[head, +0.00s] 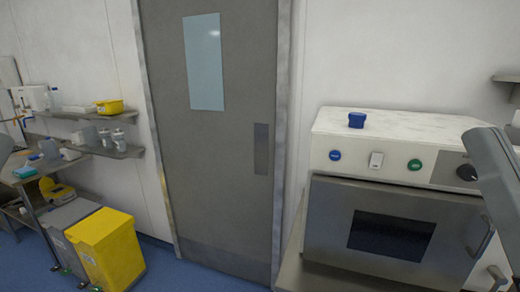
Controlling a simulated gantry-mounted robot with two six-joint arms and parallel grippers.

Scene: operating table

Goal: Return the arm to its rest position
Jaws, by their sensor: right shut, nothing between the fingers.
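A grey part of my right arm (498,180) comes in at the right edge of the head view, in front of the right side of the steel oven (325,225). My right gripper is shut and empty; its fingertips are hard to make out at the frame edge. A small grey piece at the far left edge (4,146) looks like part of my left arm. My left gripper is not in view.
A dark blue object (356,120) sits on the oven's pale top. A grey door (225,150) stands in the middle. At left are shelves (125,152) with bottles, a yellow tub (109,107), a bench, and grey and yellow bins (108,250). Blue floor shows below.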

